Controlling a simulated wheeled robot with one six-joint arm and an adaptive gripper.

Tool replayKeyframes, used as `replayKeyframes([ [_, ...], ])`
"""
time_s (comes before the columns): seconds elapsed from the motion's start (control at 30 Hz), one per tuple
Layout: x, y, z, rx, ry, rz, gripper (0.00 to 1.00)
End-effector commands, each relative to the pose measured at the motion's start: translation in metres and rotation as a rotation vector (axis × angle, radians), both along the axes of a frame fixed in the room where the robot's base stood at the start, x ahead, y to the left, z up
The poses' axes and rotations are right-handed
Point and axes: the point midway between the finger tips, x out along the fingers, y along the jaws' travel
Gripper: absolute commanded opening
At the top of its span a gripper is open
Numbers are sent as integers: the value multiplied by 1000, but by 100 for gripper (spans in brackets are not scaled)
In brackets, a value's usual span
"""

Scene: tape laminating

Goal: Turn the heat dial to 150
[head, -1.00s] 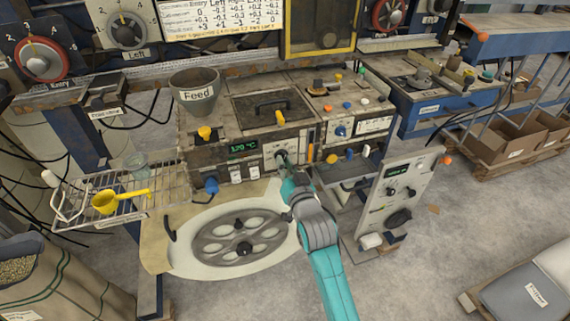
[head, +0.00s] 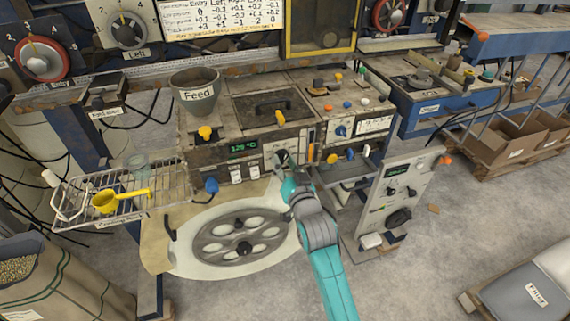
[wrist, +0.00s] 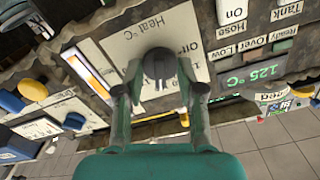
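The heat dial is a dark round knob (wrist: 160,66) on a pale plate marked "Heat °C" in the wrist view; in the head view the dial (head: 281,156) is partly hidden by my gripper (head: 285,167). In the wrist view my gripper's two fingers (wrist: 159,80) close in on both sides of the knob. The fingertips appear to press against it. The green display (wrist: 252,76) reads 125 °C and also shows in the head view (head: 243,147). The dial's pointer and scale marks are hard to read.
White switches (head: 244,174) sit below the display. A blue knob (head: 211,186) is to the left, and yellow and blue knobs (head: 340,156) are to the right. A round plate with holes (head: 240,240) lies in front. A wire rack (head: 130,200) stands at the left.

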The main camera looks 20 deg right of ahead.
Motion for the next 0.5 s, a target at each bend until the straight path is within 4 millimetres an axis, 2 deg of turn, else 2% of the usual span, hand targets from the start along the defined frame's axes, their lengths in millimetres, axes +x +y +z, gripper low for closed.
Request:
replayKeyframes([
  [0.13, -3, 0, 0, 0, 0, 0, 38],
  [0.27, -14, 0, 0, 0, 0, 0, 38],
  [0.5, -57, 0, -1, 0, 2, 0, 38],
])
